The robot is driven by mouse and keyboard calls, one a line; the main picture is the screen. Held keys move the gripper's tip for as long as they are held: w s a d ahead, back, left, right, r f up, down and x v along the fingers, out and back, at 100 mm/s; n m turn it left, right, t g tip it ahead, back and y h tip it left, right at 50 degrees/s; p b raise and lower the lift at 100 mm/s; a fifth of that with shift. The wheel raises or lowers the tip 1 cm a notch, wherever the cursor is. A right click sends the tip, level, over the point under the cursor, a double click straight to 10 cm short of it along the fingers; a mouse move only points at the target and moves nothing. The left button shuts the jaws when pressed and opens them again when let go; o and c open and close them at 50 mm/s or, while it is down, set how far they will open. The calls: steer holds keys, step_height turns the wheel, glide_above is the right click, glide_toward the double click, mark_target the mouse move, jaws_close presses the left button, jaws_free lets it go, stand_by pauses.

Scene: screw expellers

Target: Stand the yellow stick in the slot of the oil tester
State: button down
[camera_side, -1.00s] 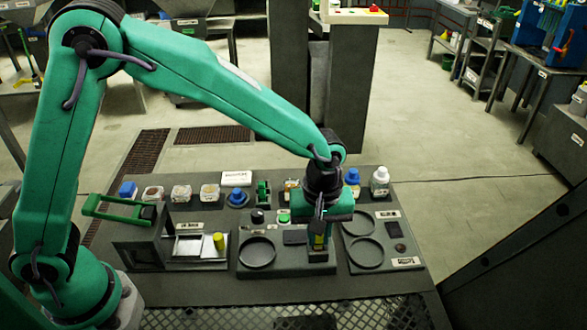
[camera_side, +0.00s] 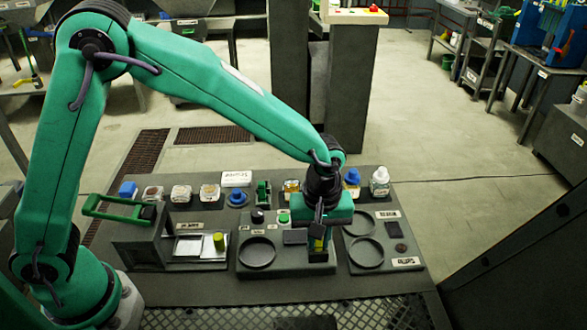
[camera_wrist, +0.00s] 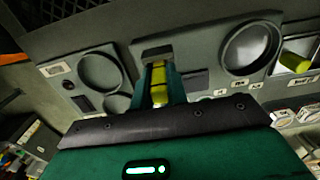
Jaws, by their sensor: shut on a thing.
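My gripper (camera_side: 318,232) is shut on the yellow stick (camera_side: 317,245), over the right part of the middle dark panel in the side view. In the wrist view the yellow stick (camera_wrist: 158,80) lies between my two fingers. The oil tester seems to be this middle panel (camera_side: 285,263), with a round dish, a green button and a dark block at its front right edge. The stick's lower end is at or just above that block (camera_wrist: 157,50); the fingers hide the slot, and I cannot tell whether the stick is in it.
A panel with two round dishes (camera_side: 367,251) is at right. Several jars and bottles, including a white bottle (camera_side: 380,182), line the back of the table.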

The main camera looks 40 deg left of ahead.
steer(key=shift+f, duration=0.35)
stand_by(0.6)
steer(key=c, duration=1.5)
jaws_free()
steer(key=shift+c, duration=1)
steer(key=shift+s, duration=0.1)
steer(key=shift+r, duration=0.15)
steer(key=shift+o, duration=1.1)
steer(key=shift+r, duration=4.5)
steer(key=shift+a+r, duration=0.1)
